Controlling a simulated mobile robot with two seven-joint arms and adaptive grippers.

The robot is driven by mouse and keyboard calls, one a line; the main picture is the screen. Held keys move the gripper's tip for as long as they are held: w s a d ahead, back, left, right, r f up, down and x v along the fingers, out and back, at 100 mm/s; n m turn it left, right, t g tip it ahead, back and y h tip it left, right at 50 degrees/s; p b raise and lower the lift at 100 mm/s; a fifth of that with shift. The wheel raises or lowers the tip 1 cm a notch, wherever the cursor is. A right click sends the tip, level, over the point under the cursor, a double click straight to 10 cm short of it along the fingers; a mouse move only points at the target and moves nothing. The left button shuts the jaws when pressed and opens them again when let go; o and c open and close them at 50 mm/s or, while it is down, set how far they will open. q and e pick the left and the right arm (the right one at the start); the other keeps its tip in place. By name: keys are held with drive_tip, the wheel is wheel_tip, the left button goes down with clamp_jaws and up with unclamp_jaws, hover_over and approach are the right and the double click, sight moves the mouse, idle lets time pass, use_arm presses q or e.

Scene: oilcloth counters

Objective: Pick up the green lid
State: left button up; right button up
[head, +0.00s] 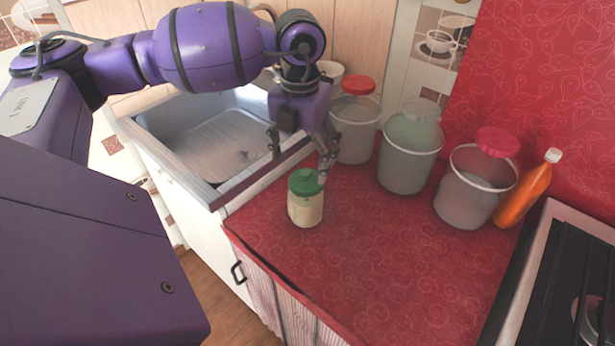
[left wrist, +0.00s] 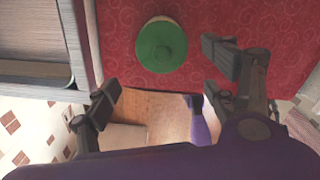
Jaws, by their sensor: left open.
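The green lid (head: 305,181) sits on top of a jar with pale contents (head: 305,209) near the left edge of the red counter. In the left wrist view the lid (left wrist: 161,46) shows from above as a round green disc with a raised centre. My left gripper (head: 301,163) is open and empty, with its fingers spread behind and above the jar in the head view. In the left wrist view the fingers of my left gripper (left wrist: 172,75) are apart and the lid lies beyond them, between their directions. My right gripper is not in view.
The sink (head: 215,140) is left of the jar. Behind stand a red-lidded bucket (head: 355,135), a greenish bucket (head: 407,160) and another bucket (head: 466,200). An orange bottle (head: 524,195) and the stove (head: 570,280) are at the right. The red counter (head: 390,260) is clear in front.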

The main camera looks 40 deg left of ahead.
sight(305, 171)
use_arm(q)
drive_tip(key=f, duration=0.2)
drive_tip(key=w+f, duration=0.1)
drive_tip(key=f, duration=0.2)
drive_tip(key=shift+w+p, duration=0.2)
drive_tip(key=shift+p, duration=0.1)
drive_tip(key=shift+f, duration=0.5)
drive_tip(key=c, duration=0.9)
